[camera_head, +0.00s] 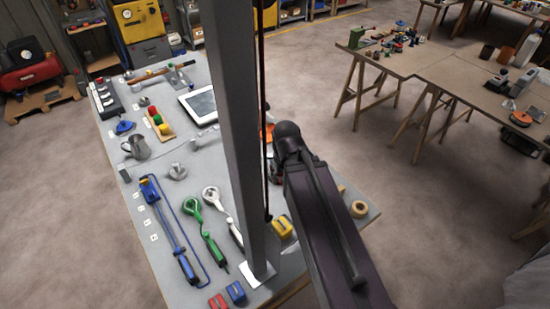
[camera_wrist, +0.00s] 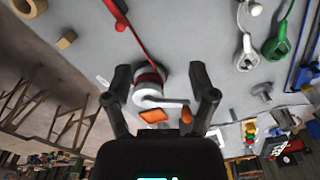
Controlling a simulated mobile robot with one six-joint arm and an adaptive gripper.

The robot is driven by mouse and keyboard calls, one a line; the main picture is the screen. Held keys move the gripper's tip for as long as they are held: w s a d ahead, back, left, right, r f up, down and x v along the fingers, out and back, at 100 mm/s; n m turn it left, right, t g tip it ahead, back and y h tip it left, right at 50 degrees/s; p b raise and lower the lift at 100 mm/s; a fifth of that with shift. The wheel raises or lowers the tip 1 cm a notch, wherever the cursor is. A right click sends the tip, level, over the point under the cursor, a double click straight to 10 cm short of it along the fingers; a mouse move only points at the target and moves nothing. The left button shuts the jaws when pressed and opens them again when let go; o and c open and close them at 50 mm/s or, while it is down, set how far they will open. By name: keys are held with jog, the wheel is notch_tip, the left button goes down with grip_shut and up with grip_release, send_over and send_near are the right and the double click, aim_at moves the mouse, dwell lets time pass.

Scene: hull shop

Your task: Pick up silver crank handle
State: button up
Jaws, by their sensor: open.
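In the wrist view, a silver crank handle (camera_wrist: 165,102) lies across a round reel (camera_wrist: 150,78) with a red strap running off it. An orange grip (camera_wrist: 186,116) is at the crank's right end, and an orange piece (camera_wrist: 154,116) lies just below it. My gripper (camera_wrist: 160,80) is open, its two dark fingers apart on the left and right of the reel and crank. I cannot tell whether either finger touches them. In the head view, my arm and a grey post hide most of this spot; only a bit of orange (camera_head: 267,133) shows.
The grey workbench (camera_head: 165,185) also holds a green tool (camera_head: 205,230), a blue clamp (camera_head: 165,230), a metal jug (camera_head: 137,147), a tablet (camera_head: 201,101), a yellow block (camera_head: 282,227) and a tape roll (camera_head: 359,209). Open floor (camera_head: 440,220) lies to its right.

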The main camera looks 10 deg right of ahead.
jog(key=w+f+m+b, duration=0.1)
jog(key=w+m, duration=0.7)
jog(key=w, duration=0.4)
jog(key=m+b, duration=0.2)
jog(key=m, duration=1)
send_over(267, 155)
jog(key=shift+s+d+f, duration=0.1)
jog(key=shift+d+f, duration=0.05)
jog(key=shift+f, duration=0.3)
jog(key=shift+s+d+f, duration=0.1)
jog(key=shift+d+f, duration=0.05)
jog(key=shift+f, duration=0.3)
jog(key=shift+f+n, duration=0.1)
jog(key=shift+n, duration=0.2)
notch_tip(267, 155, down, 8)
jog(key=b, duration=0.8)
jog(key=shift+f, duration=0.25)
jog(key=shift+w+a+f+b, duration=0.1)
jog(key=shift+a+f+b, duration=0.05)
jog(key=shift+f+b, duration=1.2)
jog(key=shift+w+a+f+b, duration=0.1)
jog(key=shift+f+b, duration=1.15)
jog(key=shift+b, duration=0.2)
